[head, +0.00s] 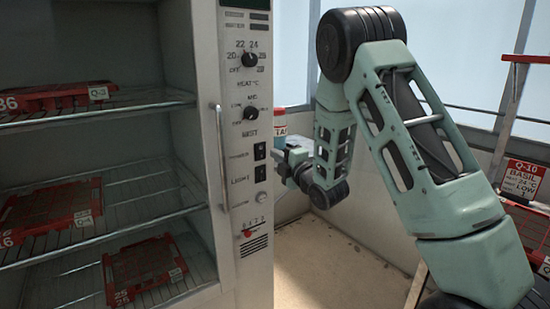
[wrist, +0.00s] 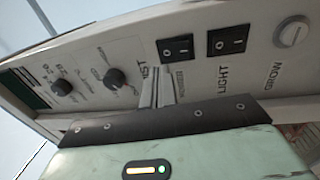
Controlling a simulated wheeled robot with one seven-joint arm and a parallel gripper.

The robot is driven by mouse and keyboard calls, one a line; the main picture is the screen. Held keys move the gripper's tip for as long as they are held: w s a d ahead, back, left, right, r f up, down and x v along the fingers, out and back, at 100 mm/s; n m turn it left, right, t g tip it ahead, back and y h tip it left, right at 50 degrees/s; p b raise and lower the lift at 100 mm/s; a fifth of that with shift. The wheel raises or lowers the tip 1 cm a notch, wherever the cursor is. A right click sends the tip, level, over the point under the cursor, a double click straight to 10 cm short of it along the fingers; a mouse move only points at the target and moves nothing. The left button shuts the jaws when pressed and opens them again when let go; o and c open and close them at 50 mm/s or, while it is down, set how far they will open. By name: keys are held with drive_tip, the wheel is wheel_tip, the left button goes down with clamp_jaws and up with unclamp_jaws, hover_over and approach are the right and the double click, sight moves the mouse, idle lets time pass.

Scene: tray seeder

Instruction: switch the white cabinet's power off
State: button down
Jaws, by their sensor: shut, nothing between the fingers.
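The white cabinet (head: 231,110) stands at the left with a control panel on its front. The black power rocker switch (head: 259,151) is on this panel, above the light switch (head: 260,173). In the wrist view, the power switch (wrist: 175,48) has 0 and I marks; I cannot tell which side is pressed. My gripper (wrist: 162,92) is shut and empty, its fingertips close to the panel beside the power label, just below the power switch in that view. Whether they touch the panel is unclear. In the head view, my gripper (head: 283,160) is at the panel's right edge.
The panel also carries a heat knob (head: 249,60), a mist knob (head: 250,113) and a round grow button (wrist: 292,33). A vertical handle (head: 221,158) is left of the switches. Wire shelves hold red trays (head: 145,262).

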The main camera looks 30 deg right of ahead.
drive_tip(key=s+r, duration=0.1)
drive_tip(key=s, duration=0.7)
drive_tip(key=shift+s+d+b, duration=0.15)
drive_tip(key=shift+b, duration=0.25)
drive_tip(key=shift+r, duration=0.1)
